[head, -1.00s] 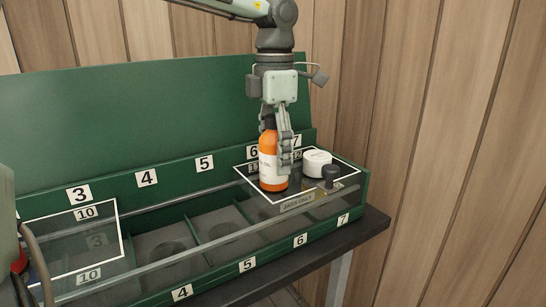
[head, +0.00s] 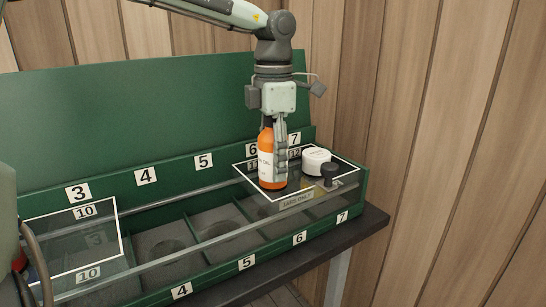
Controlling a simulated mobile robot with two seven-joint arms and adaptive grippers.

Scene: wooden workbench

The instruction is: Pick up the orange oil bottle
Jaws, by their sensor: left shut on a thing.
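The orange oil bottle (head: 266,172) has a white label and a dark cap. It stands upright on the clear, white-edged panel over compartments 6 and 7 of the green rack, or just above it; I cannot tell which. My left gripper (head: 274,150) reaches down from above and is shut on the bottle's upper part. Its fingers cover the bottle's right side and part of the cap. My right gripper is not in view.
A white jar (head: 316,161) and a small black knob (head: 330,172) are just right of the bottle. The green rack (head: 220,262) has numbered compartments and a rail. Another clear panel (head: 75,240) marked 10 is at left. Wooden walls stand behind and at right.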

